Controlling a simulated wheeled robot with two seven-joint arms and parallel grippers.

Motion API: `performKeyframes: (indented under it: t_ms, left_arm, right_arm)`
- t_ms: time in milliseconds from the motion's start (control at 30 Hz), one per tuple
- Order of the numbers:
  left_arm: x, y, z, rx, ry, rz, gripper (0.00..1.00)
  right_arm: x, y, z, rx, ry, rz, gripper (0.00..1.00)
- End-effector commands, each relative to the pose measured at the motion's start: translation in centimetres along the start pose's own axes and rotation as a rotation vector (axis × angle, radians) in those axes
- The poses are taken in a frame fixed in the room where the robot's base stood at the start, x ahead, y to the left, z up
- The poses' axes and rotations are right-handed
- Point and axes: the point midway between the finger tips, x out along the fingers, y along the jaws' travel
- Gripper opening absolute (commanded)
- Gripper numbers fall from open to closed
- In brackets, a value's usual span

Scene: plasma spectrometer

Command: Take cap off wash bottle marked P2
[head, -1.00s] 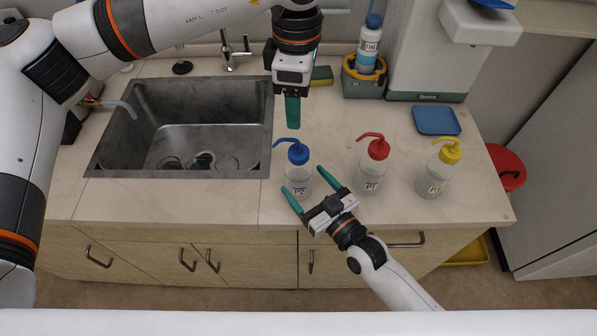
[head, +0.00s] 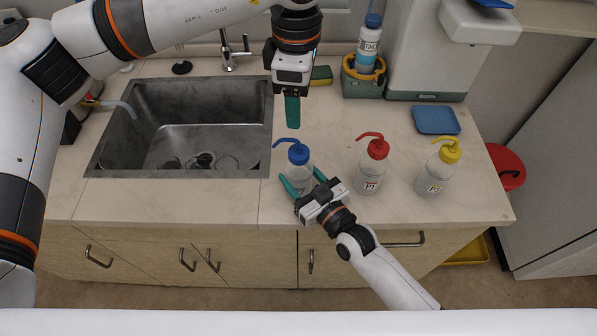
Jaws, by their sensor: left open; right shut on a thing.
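The wash bottle marked P2 (head: 297,174) stands upright on the counter, right of the sink. Its blue cap (head: 298,153) with a bent spout is on it. My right gripper (head: 301,183) is shut on the bottle's body from the front, one finger on each side, and hides its lower part and label. My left gripper (head: 293,112) points down just above and behind the blue cap, open and empty; its fingers overlap in this view.
A red-capped wash bottle marked P1 (head: 370,178) and a yellow-capped one (head: 434,179) stand to the right. The sink (head: 180,125) is at left. A blue tray (head: 436,120) lies at back right, and a bottle (head: 369,48) stands in a green holder at the back.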

Motion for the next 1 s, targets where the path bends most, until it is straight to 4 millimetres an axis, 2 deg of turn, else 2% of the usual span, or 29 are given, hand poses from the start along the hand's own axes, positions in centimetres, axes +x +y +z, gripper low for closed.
performKeyframes:
  t_ms: [33, 100, 267, 1000]
  left_arm:
    - [0.0, 0.0, 0.01, 0.0, 0.0, 0.0, 0.64]
    - [0.0, -0.01, 0.0, 0.009, 0.0, 0.0, 0.64]
    - [0.06, -0.05, -0.05, 0.126, 0.0, 0.002, 0.64]
    - [0.62, -0.6, -0.41, 1.522, 0.015, 0.015, 0.64]
  right_arm:
    - [0.01, -0.01, 0.08, 0.0, -0.002, 0.0, 0.09]
    - [0.01, -0.01, 0.08, 0.0, -0.002, 0.0, 0.0]
    - [0.01, -0.02, 0.09, 0.0, -0.002, 0.0, 0.0]
    - [0.02, -0.02, 0.13, 0.0, -0.003, 0.0, 0.0]
